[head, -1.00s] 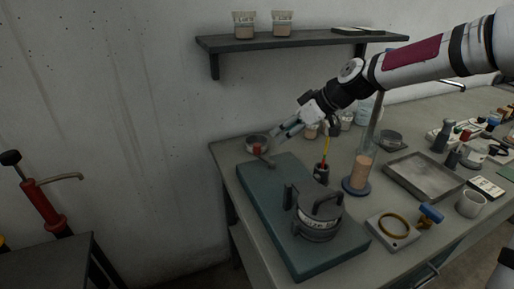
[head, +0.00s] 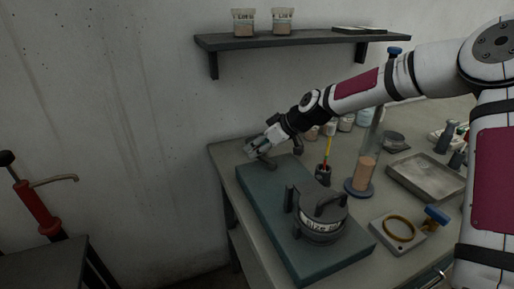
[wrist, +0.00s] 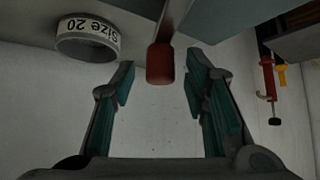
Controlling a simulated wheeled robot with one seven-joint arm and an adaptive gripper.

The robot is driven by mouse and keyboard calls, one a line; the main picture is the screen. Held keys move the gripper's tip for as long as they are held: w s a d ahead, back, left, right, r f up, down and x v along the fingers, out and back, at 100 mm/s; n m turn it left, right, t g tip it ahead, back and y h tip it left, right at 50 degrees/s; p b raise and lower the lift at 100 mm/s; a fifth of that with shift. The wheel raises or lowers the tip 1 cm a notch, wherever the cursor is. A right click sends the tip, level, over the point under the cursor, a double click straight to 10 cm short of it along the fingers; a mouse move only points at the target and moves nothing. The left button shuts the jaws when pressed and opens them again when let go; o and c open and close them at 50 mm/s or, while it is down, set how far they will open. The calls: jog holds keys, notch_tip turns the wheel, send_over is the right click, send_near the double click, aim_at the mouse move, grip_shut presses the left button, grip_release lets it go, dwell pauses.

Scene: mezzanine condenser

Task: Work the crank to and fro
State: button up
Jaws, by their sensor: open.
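The crank's red grip (wrist: 160,65) hangs between my open fingers in the wrist view, with a gap on both sides. My gripper (wrist: 160,88) is open and shows no contact with it. In the head view my gripper (head: 255,152) is at the far left end of the teal base (head: 268,205) and hides most of the crank. A dark round drum (head: 320,222) with a handle on top and a pale size label stands on the base's near end.
A round piece labelled Size 20 (wrist: 88,38) is beside the crank. A shelf (head: 300,40) overhangs the back. A red pump (head: 38,205) stands left of the bench.

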jog(key=shift+w+a+f, duration=0.2)
jog(key=shift+a+f, duration=0.05)
jog(key=shift+f, duration=0.05)
jog(key=shift+c, duration=0.2)
grip_shut()
